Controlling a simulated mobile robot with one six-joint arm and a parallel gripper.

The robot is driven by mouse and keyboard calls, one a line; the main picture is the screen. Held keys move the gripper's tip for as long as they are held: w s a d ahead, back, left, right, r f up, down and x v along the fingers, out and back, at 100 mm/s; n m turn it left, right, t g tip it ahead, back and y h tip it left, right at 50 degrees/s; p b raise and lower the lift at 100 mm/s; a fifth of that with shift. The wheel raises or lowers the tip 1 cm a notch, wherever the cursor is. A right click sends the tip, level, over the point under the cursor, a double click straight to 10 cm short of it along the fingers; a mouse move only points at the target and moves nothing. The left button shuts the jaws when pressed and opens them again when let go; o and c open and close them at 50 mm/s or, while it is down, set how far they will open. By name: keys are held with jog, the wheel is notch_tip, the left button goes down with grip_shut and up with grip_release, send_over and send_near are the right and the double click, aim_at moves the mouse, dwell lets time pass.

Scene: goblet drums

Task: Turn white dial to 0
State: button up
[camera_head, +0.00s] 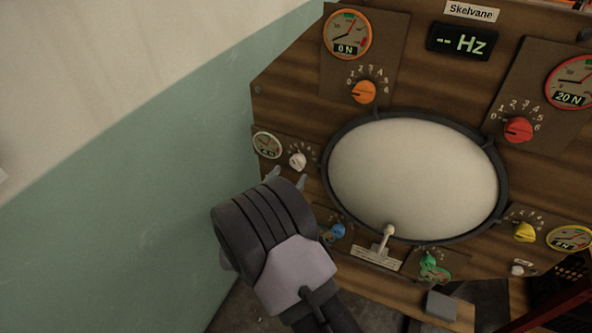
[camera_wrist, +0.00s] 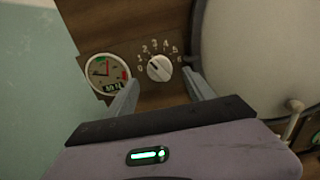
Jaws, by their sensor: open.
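The white dial (camera_head: 297,160) sits on the wooden panel left of the big drum skin. In the wrist view the white dial (camera_wrist: 159,68) has a scale from 0 to 6 around its top. Its dark mark seems to point up and left, towards the low numbers; the exact number is unclear. The white-rimmed gauge (camera_head: 267,145) is left of it; it also shows in the wrist view (camera_wrist: 107,73), its reading too small to be sure. My gripper (camera_head: 287,178) is open just below the dial. In the wrist view its fingers (camera_wrist: 161,78) stand apart on either side of the dial, seemingly not touching it.
The round drum skin (camera_head: 415,180) with its dark rim is close to the right finger. A blue dial (camera_head: 337,231) is right of my gripper, and a small lever (camera_head: 387,238) stands below the skin. Orange (camera_head: 363,92) and red (camera_head: 518,130) dials are higher. The wall is at left.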

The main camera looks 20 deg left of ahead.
aim_at(297, 165)
jog(key=w, duration=0.5)
jog(key=shift+w+d+b, duration=0.15)
jog(key=shift+d+b, duration=0.05)
jog(key=shift+b, duration=0.2)
jog(key=c, duration=1.3)
jog(key=shift+c, duration=0.2)
jog(key=n, duration=0.5)
jog(key=shift+n, duration=0.3)
jog(key=n+p, duration=0.1)
jog(key=n, duration=0.5)
jog(key=shift+d, duration=0.1)
jog(key=shift+n, duration=0.3)
